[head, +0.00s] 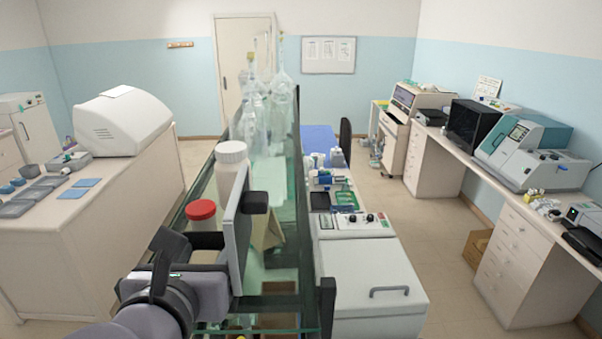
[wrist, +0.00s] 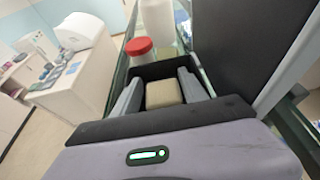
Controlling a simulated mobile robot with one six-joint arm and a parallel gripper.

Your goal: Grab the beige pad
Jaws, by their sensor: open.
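The beige pad (wrist: 163,93) is a small block with a pale top. In the wrist view it lies between the two grey fingers of my gripper (wrist: 160,76). The fingers stand apart, one to each side of it. I cannot tell whether either finger touches it. In the head view my gripper (head: 230,221) reaches forward over the glass shelf, and I cannot pick out the pad there with certainty.
A red-capped jar (head: 201,210) stands just beyond the gripper, with a white bottle (head: 231,155) behind it. Clear glassware (head: 282,95) stands farther along the glass shelf. A large dark panel (wrist: 250,40) fills the right of the wrist view.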

